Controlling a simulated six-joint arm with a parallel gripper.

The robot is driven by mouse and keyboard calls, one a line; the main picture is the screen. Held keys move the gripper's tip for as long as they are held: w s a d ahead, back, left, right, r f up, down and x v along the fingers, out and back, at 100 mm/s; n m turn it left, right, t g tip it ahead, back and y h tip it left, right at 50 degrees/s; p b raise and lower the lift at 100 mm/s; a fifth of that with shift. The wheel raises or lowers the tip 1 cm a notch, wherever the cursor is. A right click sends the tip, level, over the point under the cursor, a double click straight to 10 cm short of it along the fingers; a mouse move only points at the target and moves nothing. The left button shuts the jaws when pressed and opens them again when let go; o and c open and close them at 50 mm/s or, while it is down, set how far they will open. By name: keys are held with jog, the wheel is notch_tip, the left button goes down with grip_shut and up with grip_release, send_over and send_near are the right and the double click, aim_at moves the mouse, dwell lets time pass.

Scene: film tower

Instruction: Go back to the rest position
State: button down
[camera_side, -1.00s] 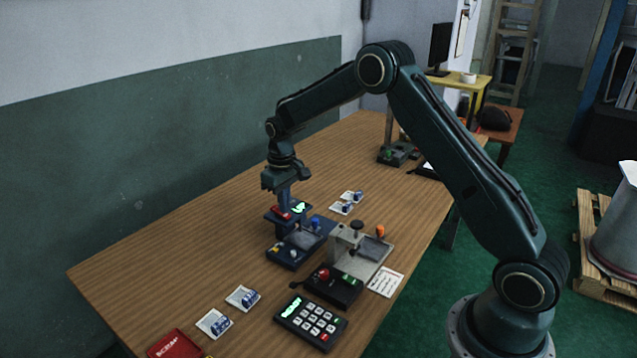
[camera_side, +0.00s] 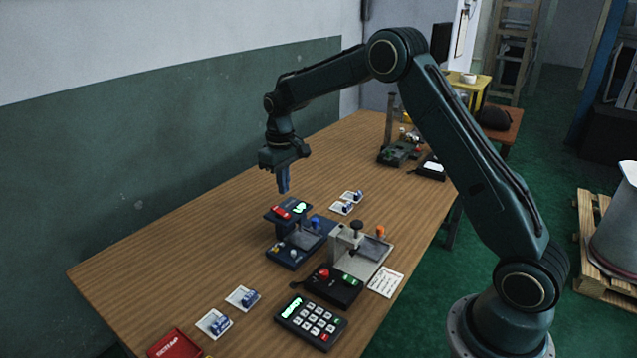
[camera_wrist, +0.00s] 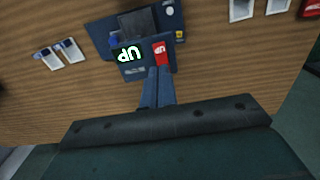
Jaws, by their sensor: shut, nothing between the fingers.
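My gripper (camera_side: 284,190) hangs pointing down over the wooden table, shut and empty. The device has a raised head with a red button (camera_side: 281,212) and a lit green display (camera_side: 299,208). In the wrist view my shut fingertips (camera_wrist: 159,68) appear just below the red button (camera_wrist: 160,50), beside the display reading "UP" (camera_wrist: 128,54).
A grey press-like fixture (camera_side: 352,248), a black box with red and green buttons (camera_side: 335,285) and a keypad (camera_side: 311,323) stand close by. White trays with blue parts (camera_side: 243,297) lie around. A red bin (camera_side: 175,345) is at the front. The table's left side is clear.

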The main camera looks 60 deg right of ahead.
jog(key=shift+r, duration=0.3)
jog(key=s+a+r+t, duration=0.1)
jog(key=s+a+r, duration=0.2)
jog(key=s+r, duration=0.5)
jog(key=s+a+r+t, duration=0.2)
jog(key=s+a+r, duration=0.1)
jog(key=s+r, duration=0.55)
jog(key=s+a+t, duration=0.2)
jog(key=s+a, duration=0.1)
jog(key=s, duration=1.6)
jog(key=shift+s+a+f+t, duration=0.2)
jog(key=shift+s+f+t, duration=0.1)
jog(key=shift+s+f, duration=0.1)
